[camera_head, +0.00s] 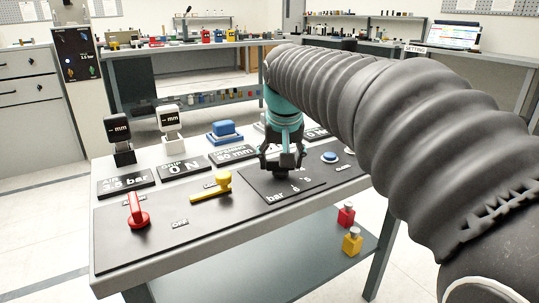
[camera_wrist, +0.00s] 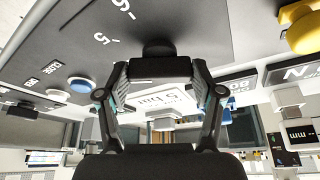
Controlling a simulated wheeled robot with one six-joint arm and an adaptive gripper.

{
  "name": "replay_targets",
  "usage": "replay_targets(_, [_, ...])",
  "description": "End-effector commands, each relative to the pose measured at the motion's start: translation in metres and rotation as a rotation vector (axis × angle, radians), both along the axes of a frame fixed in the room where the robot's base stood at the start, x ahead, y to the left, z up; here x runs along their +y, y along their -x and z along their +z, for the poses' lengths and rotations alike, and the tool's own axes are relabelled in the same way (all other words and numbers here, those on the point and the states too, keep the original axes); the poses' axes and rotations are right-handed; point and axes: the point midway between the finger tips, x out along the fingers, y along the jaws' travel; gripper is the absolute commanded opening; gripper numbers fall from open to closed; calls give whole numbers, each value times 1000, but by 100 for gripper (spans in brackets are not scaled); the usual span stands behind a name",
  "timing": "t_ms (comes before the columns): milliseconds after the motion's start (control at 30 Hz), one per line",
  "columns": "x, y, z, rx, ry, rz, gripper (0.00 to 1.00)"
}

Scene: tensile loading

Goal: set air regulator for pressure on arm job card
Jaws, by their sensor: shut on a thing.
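The air regulator is a dark dial plate (camera_head: 262,190) with a "bar" mark and scale numbers, set in the bench top. Its black knob (camera_wrist: 158,46) shows in the wrist view beside the marks 5 and 6. My gripper (camera_head: 284,168) points down over the plate and is shut on this knob; in the wrist view its fingers (camera_wrist: 158,68) close around it. The fingers and knob hide part of the scale, and I cannot see a pointer. A black AIR display (camera_head: 125,183) at the left reads a bar value, its first digit unclear.
A red lever (camera_head: 137,212) and yellow lever (camera_head: 212,188) stand left of the dial. A blue button (camera_head: 329,157) is to its right. GRIP and other displays (camera_head: 182,167) line the back. Two gauges reading mm (camera_head: 119,130) stand behind. Red and yellow blocks sit on the lower shelf.

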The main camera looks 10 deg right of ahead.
Motion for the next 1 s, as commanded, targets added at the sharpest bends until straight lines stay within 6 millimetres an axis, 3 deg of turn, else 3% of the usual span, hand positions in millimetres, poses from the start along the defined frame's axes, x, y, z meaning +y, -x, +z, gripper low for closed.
replay_targets(500, [2,0,1,4,3,-449,32])
replay_targets(1000, [2,0,0,3,0,-642,32])
